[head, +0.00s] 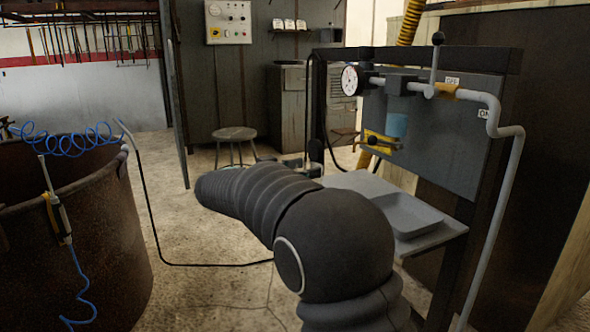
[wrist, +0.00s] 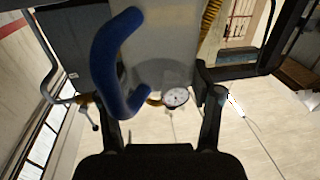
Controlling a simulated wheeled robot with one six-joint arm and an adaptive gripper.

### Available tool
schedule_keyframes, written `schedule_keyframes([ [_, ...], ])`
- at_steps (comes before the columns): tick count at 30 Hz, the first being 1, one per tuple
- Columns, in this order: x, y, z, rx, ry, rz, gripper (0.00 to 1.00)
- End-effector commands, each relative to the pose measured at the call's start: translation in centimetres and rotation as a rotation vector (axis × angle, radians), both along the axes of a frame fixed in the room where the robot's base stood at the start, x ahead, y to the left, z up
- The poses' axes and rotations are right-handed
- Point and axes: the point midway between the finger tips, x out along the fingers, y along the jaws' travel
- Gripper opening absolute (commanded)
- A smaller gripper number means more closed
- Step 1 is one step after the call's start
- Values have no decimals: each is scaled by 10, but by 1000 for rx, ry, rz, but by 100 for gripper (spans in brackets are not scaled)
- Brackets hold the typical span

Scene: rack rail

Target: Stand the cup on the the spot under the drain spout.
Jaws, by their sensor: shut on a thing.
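My gripper (wrist: 160,98) shows in the wrist view, its two dark fingers set apart and shut on the cup. The cup has a thick curved blue handle (wrist: 106,62) on the left and what seems a pale, see-through body (wrist: 160,42) between and beyond the fingers. In the head view my arm hides most of the gripper, and I cannot make out the cup there with certainty. A yellow plate with a black knob (head: 381,143) is low on the grey panel. Below it is a grey shelf (head: 360,182). The exact spot under the spout is not clear.
A shallow grey tray (head: 405,214) sits on the shelf. A gauge (head: 349,80) and grey pipe (head: 515,150) frame the panel (head: 455,135), which shows a light-blue patch (head: 397,125). A rusty drum (head: 85,225) stands left, a stool (head: 234,134) behind.

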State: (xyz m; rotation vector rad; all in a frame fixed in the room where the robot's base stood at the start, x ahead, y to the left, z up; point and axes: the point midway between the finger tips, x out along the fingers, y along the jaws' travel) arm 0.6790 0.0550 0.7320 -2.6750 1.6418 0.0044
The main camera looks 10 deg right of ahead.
Motion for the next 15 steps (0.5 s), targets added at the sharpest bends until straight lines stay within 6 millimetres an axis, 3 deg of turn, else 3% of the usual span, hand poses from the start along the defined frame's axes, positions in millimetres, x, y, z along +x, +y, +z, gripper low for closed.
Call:
schedule_keyframes([
  [15, 13, -43, -4, -1, 0, -2, 29],
])
